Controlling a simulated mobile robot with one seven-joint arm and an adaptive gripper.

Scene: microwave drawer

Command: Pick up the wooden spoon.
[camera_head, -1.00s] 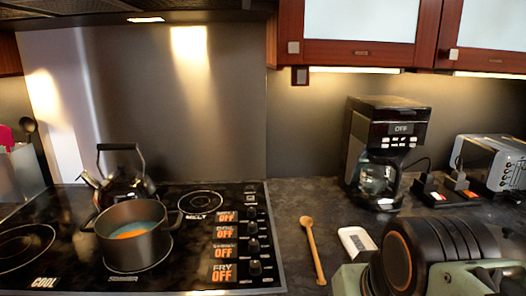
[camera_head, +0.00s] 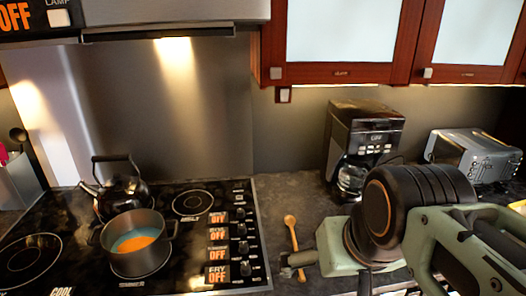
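The wooden spoon (camera_head: 290,221) lies on the dark counter just right of the stove. Its bowl is toward the wall and its handle runs toward me. My green and black arm comes in from the right. What looks like part of my gripper (camera_head: 290,264) is low in the picture, over or beside the lower handle. It covers part of the handle. I cannot tell whether it touches the spoon, and its fingers are too unclear to tell open from shut.
The stove (camera_head: 75,252) on the left holds a black kettle (camera_head: 112,190) and a pot (camera_head: 138,262) with orange and blue contents. A coffee maker (camera_head: 362,140) and toaster (camera_head: 472,155) stand behind my arm. Wooden cabinets (camera_head: 345,72) hang above.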

